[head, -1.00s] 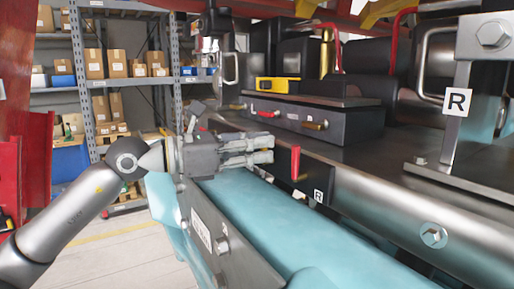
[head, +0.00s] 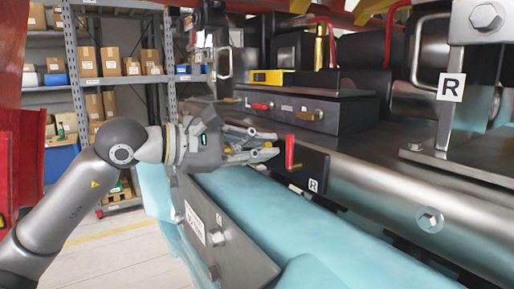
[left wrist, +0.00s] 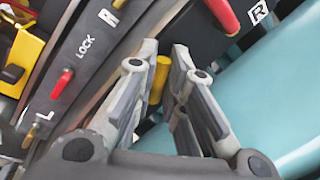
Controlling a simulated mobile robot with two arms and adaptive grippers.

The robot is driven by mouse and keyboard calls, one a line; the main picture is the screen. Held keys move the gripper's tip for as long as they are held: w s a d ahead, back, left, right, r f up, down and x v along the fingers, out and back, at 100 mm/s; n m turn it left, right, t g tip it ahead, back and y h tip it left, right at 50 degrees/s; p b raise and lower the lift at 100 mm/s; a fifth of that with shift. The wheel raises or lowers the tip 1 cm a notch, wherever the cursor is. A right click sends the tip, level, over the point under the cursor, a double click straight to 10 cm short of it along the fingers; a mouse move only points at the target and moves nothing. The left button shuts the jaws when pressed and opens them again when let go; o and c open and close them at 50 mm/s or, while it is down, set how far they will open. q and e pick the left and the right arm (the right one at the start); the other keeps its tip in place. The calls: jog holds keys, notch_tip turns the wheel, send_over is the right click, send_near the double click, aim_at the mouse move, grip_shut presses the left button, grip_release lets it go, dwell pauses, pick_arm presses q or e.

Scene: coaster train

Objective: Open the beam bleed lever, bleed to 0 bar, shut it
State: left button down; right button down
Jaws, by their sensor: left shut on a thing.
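My left gripper (head: 266,150) reaches in from the left above the teal beam (head: 285,215). Its fingers are shut on a short yellow handle, which shows between them in the left wrist view (left wrist: 160,76). The fingers hide most of this handle, and I cannot read its angle well. A red lever (head: 290,152) stands upright on a black plate marked R, just right of the fingertips. It also shows at the top of the left wrist view (left wrist: 222,14). No pressure reading can be made out. My right gripper is not in view.
Behind the gripper, a dark box (head: 330,112) carries small red and brass levers and a LOCK label (left wrist: 85,46). A yellow device (head: 272,77) lies on it. Shelves (head: 75,60) stand behind at left.

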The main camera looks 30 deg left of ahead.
pick_arm(q)
jog(key=m, duration=0.1)
jog(key=f+m+b, duration=0.1)
jog(key=m+y, duration=0.1)
jog(key=shift+s+d+f+m, duration=0.15)
jog(key=shift+d+f+m, duration=0.05)
jog(key=shift+d+m, duration=0.1)
jog(key=shift+f+m+t+y+b, duration=0.2)
jog(key=shift+m+t+y+b, duration=0.1)
jog(key=shift+m+b, duration=0.4)
jog(key=shift+m, duration=0.3)
jog(key=c, duration=1.5)
grip_release()
jog(key=shift+a, duration=0.1)
